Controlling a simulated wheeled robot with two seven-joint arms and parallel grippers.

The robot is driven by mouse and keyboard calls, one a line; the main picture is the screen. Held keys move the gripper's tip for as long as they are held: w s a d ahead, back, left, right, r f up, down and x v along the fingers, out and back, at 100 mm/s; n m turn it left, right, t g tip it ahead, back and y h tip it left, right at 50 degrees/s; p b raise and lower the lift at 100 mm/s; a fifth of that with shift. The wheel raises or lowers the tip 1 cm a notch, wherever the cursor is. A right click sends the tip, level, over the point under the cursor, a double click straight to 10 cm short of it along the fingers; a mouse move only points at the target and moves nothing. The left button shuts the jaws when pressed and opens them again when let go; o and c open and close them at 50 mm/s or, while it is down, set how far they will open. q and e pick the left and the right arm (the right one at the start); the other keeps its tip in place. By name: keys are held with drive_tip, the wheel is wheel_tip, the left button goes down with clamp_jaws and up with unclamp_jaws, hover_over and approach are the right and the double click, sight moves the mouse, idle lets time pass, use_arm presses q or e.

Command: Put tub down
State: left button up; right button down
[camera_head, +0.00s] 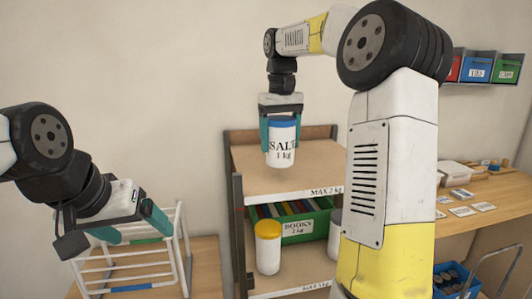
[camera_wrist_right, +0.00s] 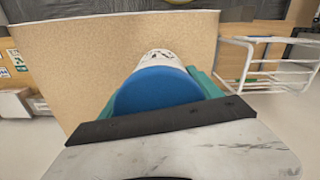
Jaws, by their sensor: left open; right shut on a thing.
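The tub is white with a blue lid and is labelled "SALT 1 kg" (camera_head: 283,146). My right gripper (camera_head: 281,140) is shut on it, with teal fingers at both sides, and holds it upright in front of the shelf's top board (camera_head: 280,186). In the right wrist view the blue lid (camera_wrist_right: 155,91) fills the middle, with the board (camera_wrist_right: 85,60) beyond it. The tub's base appears over the board; whether it touches is hard to tell. My left gripper (camera_head: 135,228) is open and empty, beside a white wire rack.
The top board, marked "MAX 2 kg", looks clear around the tub. Below stand a yellow-lidded tub (camera_head: 268,247) and a green book crate (camera_head: 305,228). The white wire rack (camera_head: 165,262) stands on a wooden surface at left. A workbench (camera_head: 490,195) with small items is at right.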

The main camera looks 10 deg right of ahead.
sight(276, 152)
drive_tip(key=shift+w+a, duration=0.2)
drive_tip(key=shift+a, duration=0.2)
drive_tip(key=shift+w+a+f, duration=0.1)
drive_tip(key=shift+a+f, duration=0.05)
drive_tip(key=shift+f, duration=1.6)
drive_tip(key=shift+f, duration=0.1)
drive_tip(key=shift+c, duration=0.6)
unclamp_jaws()
drive_tip(key=shift+f, duration=0.1)
